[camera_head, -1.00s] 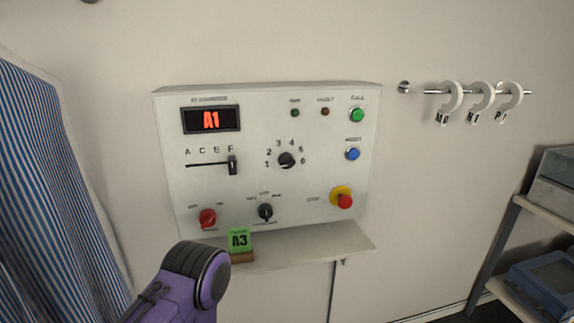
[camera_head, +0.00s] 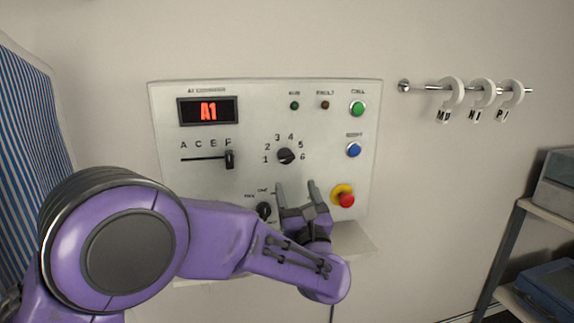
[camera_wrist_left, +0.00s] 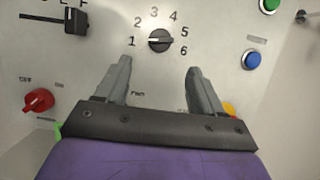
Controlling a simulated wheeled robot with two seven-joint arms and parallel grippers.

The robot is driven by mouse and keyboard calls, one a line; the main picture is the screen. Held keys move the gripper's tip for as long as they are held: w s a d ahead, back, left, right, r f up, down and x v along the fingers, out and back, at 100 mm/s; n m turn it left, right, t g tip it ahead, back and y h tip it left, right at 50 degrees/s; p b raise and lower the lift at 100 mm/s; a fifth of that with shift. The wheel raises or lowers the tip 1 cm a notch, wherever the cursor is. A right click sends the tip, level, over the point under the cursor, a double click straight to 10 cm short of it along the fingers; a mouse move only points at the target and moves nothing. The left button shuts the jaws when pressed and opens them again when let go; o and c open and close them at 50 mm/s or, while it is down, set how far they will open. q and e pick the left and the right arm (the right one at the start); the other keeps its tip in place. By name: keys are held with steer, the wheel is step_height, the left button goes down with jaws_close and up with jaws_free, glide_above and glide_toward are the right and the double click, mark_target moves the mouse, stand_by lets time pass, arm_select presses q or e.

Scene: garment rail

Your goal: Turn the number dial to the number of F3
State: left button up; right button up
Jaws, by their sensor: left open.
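The number dial (camera_head: 286,156) is a black knob on the pale control panel (camera_head: 330,110), ringed by the numbers 1 to 6. In the left wrist view the dial (camera_wrist_left: 160,40) has a pale mark on its left side, towards 1. The red display (camera_head: 208,111) reads A1. The letter slider (camera_head: 230,159) stands at the right end of its slot, under F. My left gripper (camera_head: 296,184) is open and empty just below the dial, apart from it. In the left wrist view its fingers (camera_wrist_left: 159,66) point up, either side of the dial's line.
A red stop button (camera_head: 346,200) on a yellow ring is close right of the gripper. A black mode knob (camera_head: 264,210) is close left. Green (camera_head: 357,108) and blue (camera_head: 353,149) buttons sit further right. My arm hides the A3 card.

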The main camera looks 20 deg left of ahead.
mark_target(286, 160)
arm_select(q)
steer(key=p+x, duration=0.3)
steer(key=x, duration=0.6)
steer(key=shift+w+a+r+p, duration=0.2)
steer(key=shift+w+r+p, duration=0.05)
steer(key=shift+w+p, duration=0.1)
steer(key=shift+f, duration=0.1)
steer(key=c, duration=1)
